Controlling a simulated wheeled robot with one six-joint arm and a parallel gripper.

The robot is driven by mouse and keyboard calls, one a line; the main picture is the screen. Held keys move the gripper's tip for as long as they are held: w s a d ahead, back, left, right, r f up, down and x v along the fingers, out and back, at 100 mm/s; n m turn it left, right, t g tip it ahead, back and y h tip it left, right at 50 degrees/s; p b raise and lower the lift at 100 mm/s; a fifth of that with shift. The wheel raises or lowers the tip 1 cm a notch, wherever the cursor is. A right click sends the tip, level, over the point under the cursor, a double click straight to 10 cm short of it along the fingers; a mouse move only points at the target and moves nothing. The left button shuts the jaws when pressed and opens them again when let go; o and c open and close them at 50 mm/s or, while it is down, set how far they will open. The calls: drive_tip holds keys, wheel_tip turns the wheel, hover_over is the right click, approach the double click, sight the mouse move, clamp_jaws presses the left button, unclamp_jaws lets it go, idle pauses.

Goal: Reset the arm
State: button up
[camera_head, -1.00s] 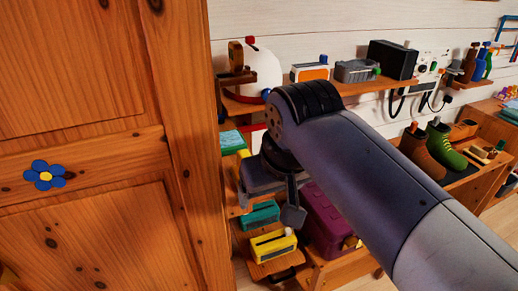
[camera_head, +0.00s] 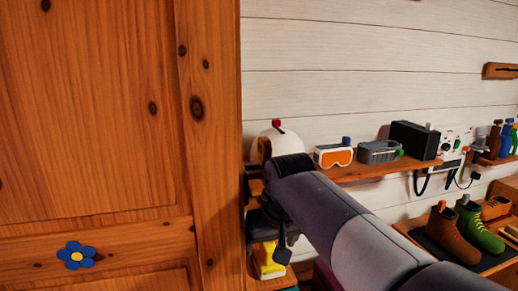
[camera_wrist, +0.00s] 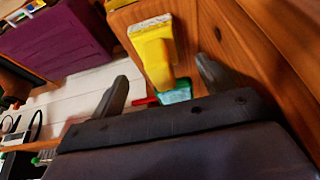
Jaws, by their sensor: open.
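My gripper (camera_wrist: 163,72) is open, its two dark fingers spread apart in the wrist view. A yellow object (camera_wrist: 155,45) with a pale top shows beyond and between the fingers; I see no finger closed on it. In the head view my grey arm reaches in from the lower right. My gripper (camera_head: 281,252) hangs at its far end, partly hidden, with one dark finger showing beside the yellow object (camera_head: 268,266).
A wooden cabinet (camera_head: 110,120) with a blue flower fills the left, close to my gripper. A wall shelf (camera_head: 370,168) holds orange-framed goggles (camera_head: 334,157), a grey basket (camera_head: 379,152) and a black box (camera_head: 414,140). Brown and green boots (camera_head: 452,236) stand at right. A purple box (camera_wrist: 55,40) shows in the wrist view.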

drive_tip(key=shift+x, duration=2.65)
drive_tip(key=shift+w+r, duration=0.15)
